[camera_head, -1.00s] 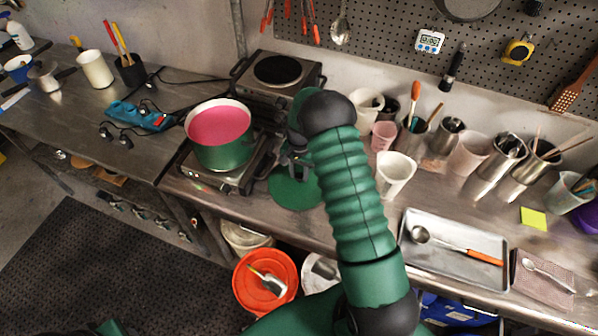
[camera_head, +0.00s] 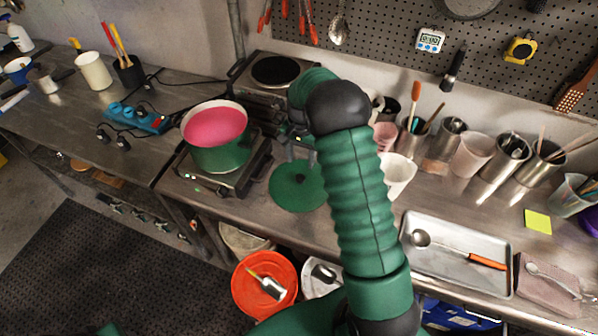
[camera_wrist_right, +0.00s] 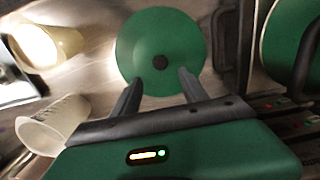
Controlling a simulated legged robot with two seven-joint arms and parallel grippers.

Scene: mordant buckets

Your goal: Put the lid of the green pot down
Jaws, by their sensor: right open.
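The green pot (camera_head: 222,157) stands on the front hot plate, uncovered, with pink liquid inside. Its side also shows at the right of the right wrist view (camera_wrist_right: 284,45). The round green lid (camera_head: 293,195) with a dark knob lies flat on the metal bench, right of the hot plate. In the right wrist view the lid (camera_wrist_right: 178,32) is whole, its knob just beyond my fingertips. My right gripper (camera_wrist_right: 163,80) is open and empty, apart from the knob; in the head view it (camera_head: 302,152) is partly hidden by my arm. My left gripper is not in view.
A second hot plate (camera_head: 277,72) stands behind the pot. White beakers (camera_head: 397,176) and cups stand right of my arm. A metal tray (camera_head: 455,282) with a ladle lies at the right front. An orange bucket (camera_head: 264,283) is below the bench edge.

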